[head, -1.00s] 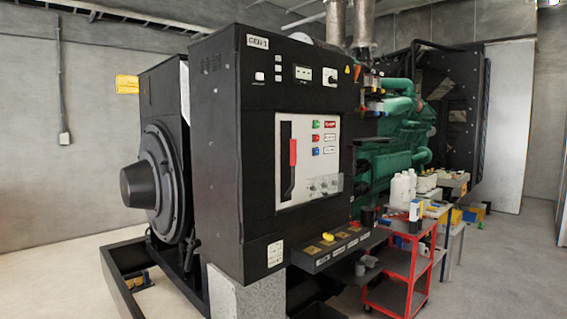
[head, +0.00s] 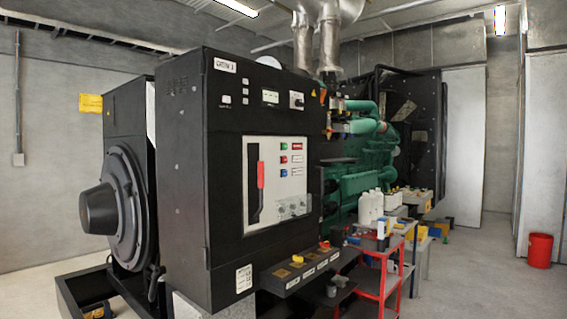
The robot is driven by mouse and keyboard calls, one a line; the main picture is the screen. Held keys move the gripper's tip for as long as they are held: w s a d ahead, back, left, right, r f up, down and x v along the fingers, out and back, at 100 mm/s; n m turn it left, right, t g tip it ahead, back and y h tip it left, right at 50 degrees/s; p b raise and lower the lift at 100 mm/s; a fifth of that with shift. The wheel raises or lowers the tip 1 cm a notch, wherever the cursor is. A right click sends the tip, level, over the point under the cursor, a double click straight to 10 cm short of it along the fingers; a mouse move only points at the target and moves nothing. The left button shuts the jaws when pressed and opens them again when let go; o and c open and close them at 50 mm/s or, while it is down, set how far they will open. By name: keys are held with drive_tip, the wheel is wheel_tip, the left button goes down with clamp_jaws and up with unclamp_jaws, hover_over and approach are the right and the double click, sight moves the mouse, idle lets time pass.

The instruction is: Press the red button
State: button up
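The black control cabinet (head: 228,100) of the genset stands left of centre in the head view. Its white panel (head: 270,205) carries a small column of buttons: a green one (head: 283,146) on top, a red one (head: 283,159) in the middle and a blue one (head: 283,172) below. Small labels sit to their right, the top one red. A long red-gripped lever (head: 260,177) is at the panel's left. A small reddish part (head: 324,244) also shows on the ledge below. My gripper is not in view.
A red cart (head: 372,283) with bottles and tools on and around it stands right of the cabinet. A black ledge (head: 300,270) juts out below the panel. A red bucket (head: 540,250) stands at far right. The floor between cart and bucket looks clear.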

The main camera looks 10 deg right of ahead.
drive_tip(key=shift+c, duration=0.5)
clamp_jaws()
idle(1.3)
